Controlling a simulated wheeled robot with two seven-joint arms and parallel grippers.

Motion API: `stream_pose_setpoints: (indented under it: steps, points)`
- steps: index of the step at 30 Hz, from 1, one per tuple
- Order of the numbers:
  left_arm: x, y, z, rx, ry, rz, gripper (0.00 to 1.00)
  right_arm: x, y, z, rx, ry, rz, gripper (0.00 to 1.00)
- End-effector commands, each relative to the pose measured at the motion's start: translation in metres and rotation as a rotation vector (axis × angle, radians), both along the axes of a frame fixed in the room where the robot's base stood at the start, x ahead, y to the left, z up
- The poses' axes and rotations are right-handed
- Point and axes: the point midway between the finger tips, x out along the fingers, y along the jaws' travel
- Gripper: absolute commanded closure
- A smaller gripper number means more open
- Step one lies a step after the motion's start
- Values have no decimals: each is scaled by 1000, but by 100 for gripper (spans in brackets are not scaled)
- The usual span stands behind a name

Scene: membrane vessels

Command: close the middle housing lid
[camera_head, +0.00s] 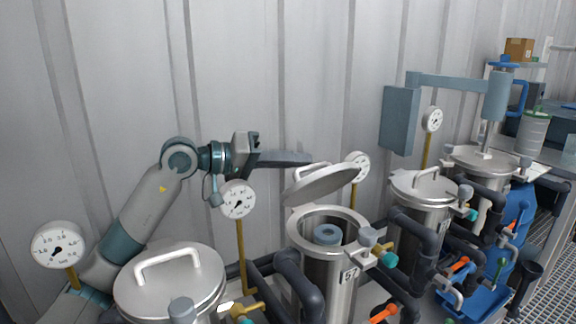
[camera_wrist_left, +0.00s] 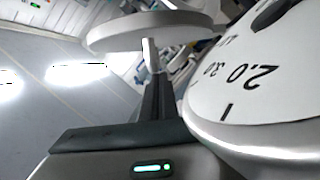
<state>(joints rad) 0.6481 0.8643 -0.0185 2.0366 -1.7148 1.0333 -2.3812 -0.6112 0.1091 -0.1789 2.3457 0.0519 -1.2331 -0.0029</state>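The middle housing (camera_head: 330,268) is a steel vessel with its round mouth open and a blue-grey cartridge (camera_head: 327,234) inside. Its lid (camera_head: 327,185) is raised and tilted over the mouth, with a bar handle on its upper face. A pale disc, apparently this lid, shows at the top of the left wrist view (camera_wrist_left: 150,28). My left gripper (camera_head: 308,158) reaches in from the left, its fingers together just behind and above the lid's handle. The fingers also show in the left wrist view (camera_wrist_left: 150,75), pointing toward the disc. Contact with the lid cannot be told. My right gripper is out of view.
A pressure gauge (camera_head: 238,200) stands just below my left wrist and fills the right of the wrist view (camera_wrist_left: 255,85). Another gauge (camera_head: 357,166) stands behind the open lid. Closed vessels stand at front left (camera_head: 170,284) and right (camera_head: 425,188). Dark pipes run between them.

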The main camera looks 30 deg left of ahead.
Motion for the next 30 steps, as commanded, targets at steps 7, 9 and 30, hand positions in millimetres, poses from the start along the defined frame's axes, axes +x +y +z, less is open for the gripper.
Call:
stream_pose_setpoints:
  steps: [7,9,30]
  points:
    - [-7,-11,-5,183,-106,0,100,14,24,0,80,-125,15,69]
    - [-8,-14,-5,233,-136,0,100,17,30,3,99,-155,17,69]
    - [-12,-21,-5,373,-215,0,100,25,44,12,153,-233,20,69]
